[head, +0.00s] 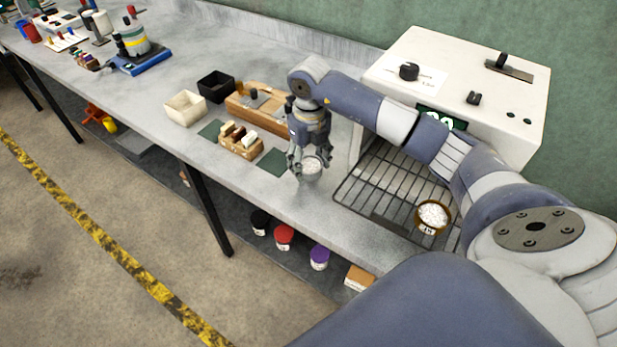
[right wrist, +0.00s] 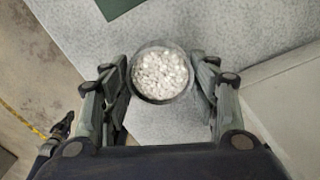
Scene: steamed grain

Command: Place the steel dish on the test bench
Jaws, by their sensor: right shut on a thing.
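The steel dish (head: 312,166) is a small round metal bowl filled with white grains. My right gripper (head: 308,168) is shut on it, over the front part of the grey test bench (head: 345,218). In the right wrist view the dish (right wrist: 161,73) sits upright between the two fingers (right wrist: 163,90), with bench surface beneath it. I cannot tell whether the dish touches the bench.
Right of the dish is a wire rack (head: 375,195) before a white oven-like box (head: 450,85); a brown dish of white grains (head: 432,216) stands on the rack. Left are a dark green mat (head: 273,163), a wooden block (head: 241,143) and a cream bin (head: 185,108).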

